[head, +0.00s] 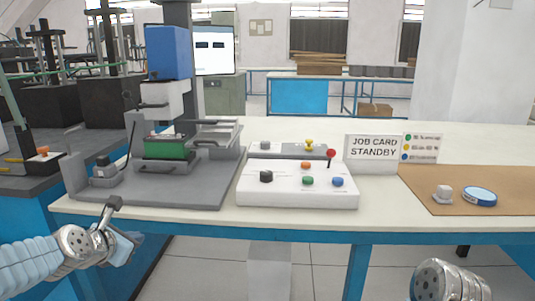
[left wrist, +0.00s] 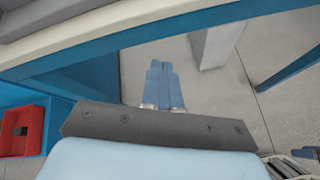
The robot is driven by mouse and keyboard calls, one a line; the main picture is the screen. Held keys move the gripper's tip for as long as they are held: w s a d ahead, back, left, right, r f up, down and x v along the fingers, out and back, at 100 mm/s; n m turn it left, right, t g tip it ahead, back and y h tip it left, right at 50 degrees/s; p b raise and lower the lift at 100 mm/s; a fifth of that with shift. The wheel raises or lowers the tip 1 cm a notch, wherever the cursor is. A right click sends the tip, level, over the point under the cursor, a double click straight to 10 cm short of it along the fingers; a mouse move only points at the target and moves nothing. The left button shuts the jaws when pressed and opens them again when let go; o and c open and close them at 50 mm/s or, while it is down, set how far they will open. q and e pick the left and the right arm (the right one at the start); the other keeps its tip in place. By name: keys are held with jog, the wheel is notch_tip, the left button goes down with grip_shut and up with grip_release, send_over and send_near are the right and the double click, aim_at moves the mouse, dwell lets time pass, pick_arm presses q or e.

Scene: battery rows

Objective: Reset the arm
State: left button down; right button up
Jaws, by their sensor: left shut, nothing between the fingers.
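My left gripper (head: 121,250) is low at the left in the head view, in front of the table's front edge and below its top. In the left wrist view its two blue fingers (left wrist: 161,68) are together with nothing between them, over the grey floor. Of my right arm only a metal link shows at the bottom right of the head view; its gripper is out of frame. A white control box (head: 297,196) on the table has a black knob (head: 266,176), coloured buttons and a red-tipped lever (head: 331,155). A card (head: 373,149) reads "JOB CARD STANDBY".
A grey press station (head: 196,184) with a blue head (head: 168,52) and green block (head: 166,150) stands at the left of the table. A brown mat (head: 424,184) at right bears a white piece (head: 442,192) and a blue-rimmed disc (head: 480,196). A red bin (left wrist: 22,129) is at lower left.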

pick_arm(q)
jog(key=s+d+f+m+g, duration=0.1)
jog(key=d+f+m+g, duration=0.2)
jog(key=f, duration=0.5)
jog(key=s+d+f+m+h, duration=0.1)
jog(key=d+f+m, duration=0.2)
jog(key=f+m, duration=0.35)
jog(key=s+d+f+m+g, duration=0.1)
jog(key=d+f+m+g, duration=0.15)
jog(key=f, duration=0.75)
jog(key=s+d+f+m+g+h, duration=0.1)
jog(key=s+d+f+m+g, duration=0.1)
jog(key=s+d+f+m, duration=0.4)
jog(key=s+d+f+m+g+h, duration=0.1)
jog(key=s+d+f+m+g, duration=0.2)
jog(key=s+d+f+m, duration=0.3)
jog(key=s+f+m, duration=0.4)
jog(key=s+f, duration=0.4)
jog(key=shift+s+d, duration=0.15)
jog(key=shift+s, duration=0.25)
jog(key=shift+g, duration=0.25)
